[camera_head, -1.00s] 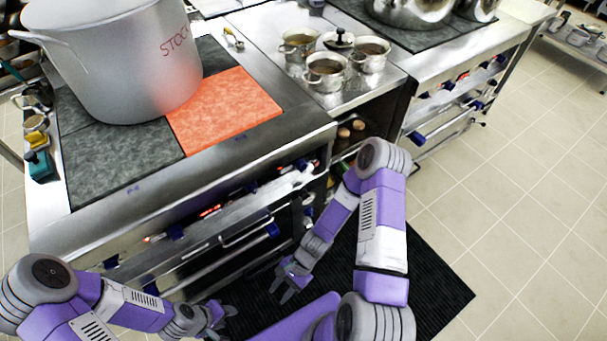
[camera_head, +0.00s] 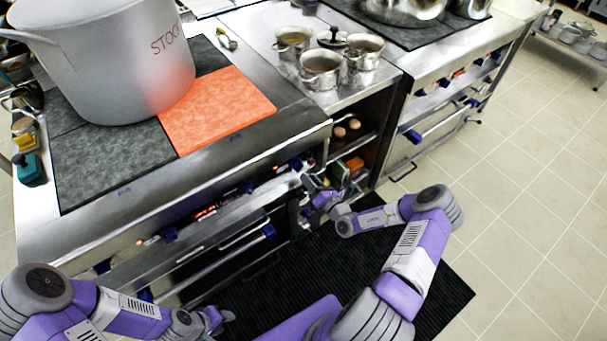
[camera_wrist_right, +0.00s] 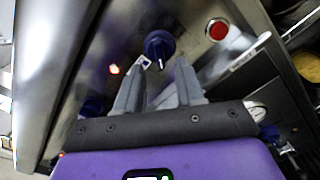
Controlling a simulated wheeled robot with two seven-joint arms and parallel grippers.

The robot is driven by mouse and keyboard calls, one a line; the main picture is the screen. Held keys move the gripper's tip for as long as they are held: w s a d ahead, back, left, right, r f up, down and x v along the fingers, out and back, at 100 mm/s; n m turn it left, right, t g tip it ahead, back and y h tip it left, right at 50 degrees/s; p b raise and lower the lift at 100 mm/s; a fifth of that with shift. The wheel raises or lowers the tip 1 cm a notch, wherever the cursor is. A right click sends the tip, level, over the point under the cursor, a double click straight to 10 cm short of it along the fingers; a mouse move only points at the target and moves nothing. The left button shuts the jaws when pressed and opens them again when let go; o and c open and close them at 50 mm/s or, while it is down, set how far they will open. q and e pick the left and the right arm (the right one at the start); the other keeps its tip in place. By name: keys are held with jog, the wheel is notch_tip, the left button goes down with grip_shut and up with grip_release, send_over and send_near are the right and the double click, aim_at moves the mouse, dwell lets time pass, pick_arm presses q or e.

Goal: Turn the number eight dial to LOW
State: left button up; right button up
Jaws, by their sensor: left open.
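Blue dials, one of them (camera_head: 247,187), line the front panel of the stove. In the right wrist view, a blue dial (camera_wrist_right: 158,45) with a light pointer mark sits just beyond my right fingertips, roughly between them. I cannot read which number it is. A small label is beside it, partly hidden by a finger. My right gripper (camera_wrist_right: 159,78) is open and empty, facing the panel; in the head view it is near the stove's right front corner (camera_head: 312,184). My left gripper (camera_head: 222,316) is open, low before the stove, touching nothing visible.
A rail (camera_head: 200,248) runs below the panel. A large stockpot (camera_head: 110,70) stands on the cooktop, near a glowing orange plate (camera_head: 225,118). Open shelves (camera_head: 350,145) are to the right.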

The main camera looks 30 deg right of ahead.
aim_at(298, 166)
jog(key=shift+w+a+b, duration=0.2)
jog(key=shift+w+b, duration=0.35)
jog(key=shift+w, duration=1.6)
grip_shut()
